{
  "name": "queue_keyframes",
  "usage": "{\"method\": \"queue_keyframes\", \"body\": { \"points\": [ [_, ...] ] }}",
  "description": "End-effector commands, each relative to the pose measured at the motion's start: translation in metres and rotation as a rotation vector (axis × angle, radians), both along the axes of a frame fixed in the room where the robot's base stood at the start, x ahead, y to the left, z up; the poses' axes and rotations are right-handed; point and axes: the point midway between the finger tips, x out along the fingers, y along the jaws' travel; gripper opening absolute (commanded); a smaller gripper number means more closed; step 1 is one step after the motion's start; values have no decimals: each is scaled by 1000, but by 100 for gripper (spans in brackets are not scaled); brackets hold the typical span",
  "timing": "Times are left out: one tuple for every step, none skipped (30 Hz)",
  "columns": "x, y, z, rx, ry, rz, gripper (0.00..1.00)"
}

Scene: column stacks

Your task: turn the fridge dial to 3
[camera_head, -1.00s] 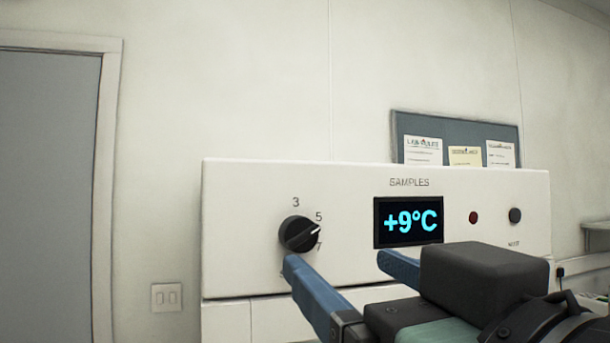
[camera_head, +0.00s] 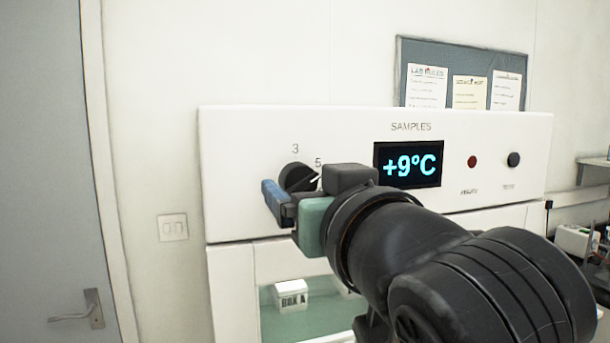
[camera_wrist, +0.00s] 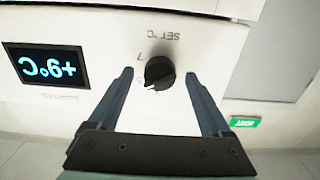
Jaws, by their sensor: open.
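The black fridge dial (camera_head: 294,176) is on the left of the white SAMPLES panel, and its white pointer line is at upper right, near the 5. The 3 shows above it, and my gripper hides the numbers lower down. In the wrist view, which is upside down, the dial (camera_wrist: 159,72) sits between the blue fingertips, with a gap on either side. My gripper (camera_head: 276,200) is open and empty in front of the dial; one finger is mostly hidden in the head view. The display (camera_head: 408,164) reads +9°C.
A red button (camera_head: 472,162) and a dark round knob (camera_head: 513,159) are right of the display. Below the panel, a window shows a labelled white box (camera_head: 291,295) inside. A door (camera_head: 45,170) and light switch (camera_head: 173,227) are at left. A green exit sign (camera_wrist: 244,122) shows in the wrist view.

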Motion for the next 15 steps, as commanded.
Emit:
{"method": "queue_keyframes", "body": {
  "points": [
    [3, 1, 0, 0, 0, 1, 83],
    [4, 2, 0, 0, 0, 1, 83],
    [5, 2, 0, 0, 0, 1, 83],
    [5, 2, 0, 0, 0, 0, 83],
    [5, 2, 0, -1, 0, 0, 83],
    [5, 2, 0, -1, 0, 0, 83],
    [5, 2, -1, -1, 0, 0, 83],
    [5, 2, -1, -1, 0, 0, 83],
    [5, 2, -1, 0, 0, 0, 83],
    [5, 2, -1, 0, 0, 0, 83],
    [5, 2, 0, 0, 0, 0, 81],
    [5, 2, 0, 0, 0, 0, 74],
    [5, 2, 0, 0, 0, 0, 68],
    [5, 2, 0, 0, 0, 0, 63],
    [5, 2, 0, 0, 0, 0, 56]
  ]
}}
